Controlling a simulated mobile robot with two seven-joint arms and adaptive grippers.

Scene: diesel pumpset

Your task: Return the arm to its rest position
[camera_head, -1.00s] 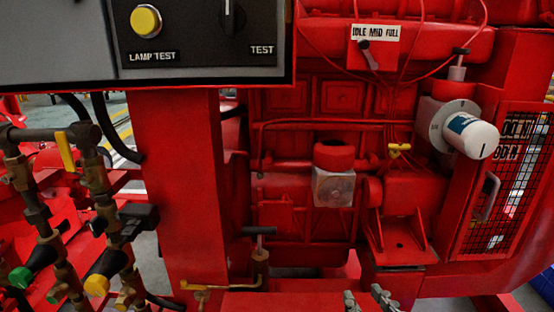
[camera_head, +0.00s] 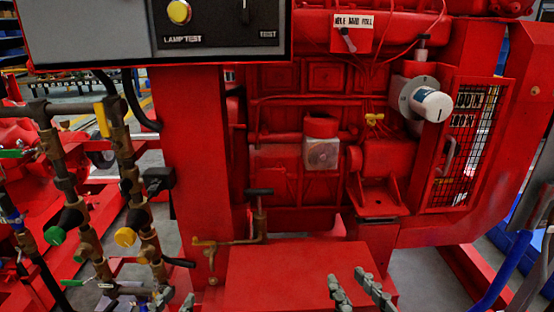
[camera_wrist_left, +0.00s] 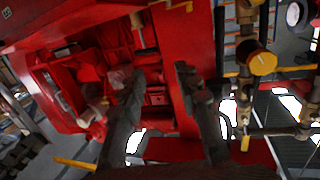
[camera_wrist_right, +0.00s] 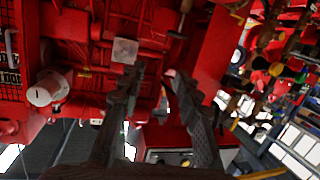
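My left gripper (camera_head: 173,302) shows only as two fingertips at the bottom edge of the head view, below the brass valves. In the left wrist view (camera_wrist_left: 157,76) its fingers are apart with nothing between them. My right gripper (camera_head: 358,288) is at the bottom centre of the head view, in front of a flat red surface. Its fingers are apart and empty, as the right wrist view (camera_wrist_right: 155,74) also shows. Neither gripper appears to touch the pumpset. Most of both arms is out of view.
The red pumpset (camera_head: 283,185) fills the middle. A control panel (camera_head: 100,32) hangs at upper left. Brass valves and pipes (camera_head: 75,190) stand at left. A white cylinder (camera_head: 431,104) projects beside a mesh guard (camera_head: 467,145). Grey floor shows at lower right.

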